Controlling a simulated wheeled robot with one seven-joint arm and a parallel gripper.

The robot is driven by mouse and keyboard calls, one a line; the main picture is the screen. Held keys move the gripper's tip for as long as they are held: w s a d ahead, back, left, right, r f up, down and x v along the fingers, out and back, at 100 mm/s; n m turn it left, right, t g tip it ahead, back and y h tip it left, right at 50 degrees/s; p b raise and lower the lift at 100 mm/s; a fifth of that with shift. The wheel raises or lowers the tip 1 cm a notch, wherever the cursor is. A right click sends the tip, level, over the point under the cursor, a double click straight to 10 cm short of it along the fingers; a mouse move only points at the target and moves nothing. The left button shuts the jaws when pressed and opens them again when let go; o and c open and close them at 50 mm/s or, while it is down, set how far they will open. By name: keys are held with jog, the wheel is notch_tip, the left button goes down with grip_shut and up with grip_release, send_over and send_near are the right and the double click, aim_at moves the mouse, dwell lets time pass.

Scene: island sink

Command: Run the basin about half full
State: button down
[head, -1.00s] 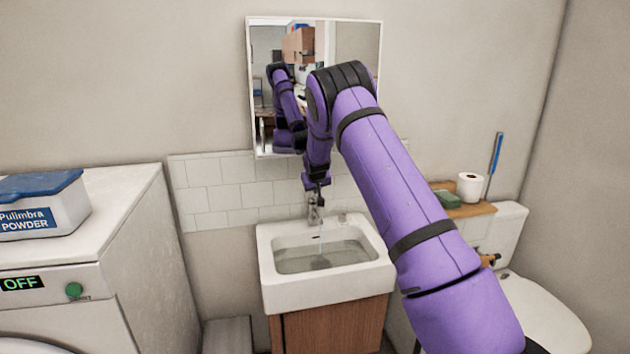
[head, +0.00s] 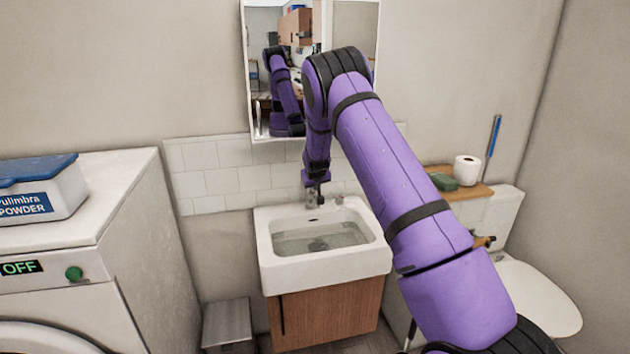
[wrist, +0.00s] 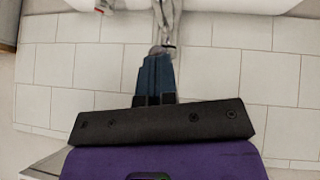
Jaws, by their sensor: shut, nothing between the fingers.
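The white basin (head: 278,258) holds clear water (head: 322,238), its surface well below the rim, roughly midway up the walls. The metal tap (head: 311,199) stands at the basin's back edge. No stream shows from it now. My gripper (head: 320,201) is at the tap, pointing down, and partly hides it. In the wrist view, the fingers of my gripper (wrist: 160,56) are shut and empty, with their tips at the tap (wrist: 168,22). I cannot tell whether they touch it.
A mirror (head: 355,50) hangs above white tiles (head: 222,181) behind the basin. A washing machine (head: 130,195) with a powder box (head: 40,200) stands left. A toilet (head: 535,295) stands right, with a paper roll (head: 467,170) on a wooden shelf. A metal bin (head: 228,322) is on the floor.

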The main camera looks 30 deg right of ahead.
jog(key=shift+r, duration=0.15)
jog(key=shift+r, duration=0.3)
jog(key=s+a+r+y, duration=0.1)
jog(key=s+a+r, duration=0.4)
jog(key=s+r, duration=0.5)
jog(key=s+a+r+y, duration=0.1)
jog(key=s+a+r, duration=0.4)
jog(key=s+r, duration=0.4)
jog(key=s+a+r+y, duration=0.1)
jog(key=s+a+r, duration=0.4)
jog(key=s+r, duration=0.5)
jog(key=s+a+n, duration=0.1)
jog(key=s+a, duration=0.2)
jog(key=s, duration=1)
jog(key=s+a+n+g, duration=0.1)
jog(key=s+a, duration=0.3)
jog(key=s, duration=1)
jog(key=shift+s+a+r+y, duration=0.15)
jog(key=shift+s+r+y, duration=0.1)
jog(key=shift+r+y, duration=0.1)
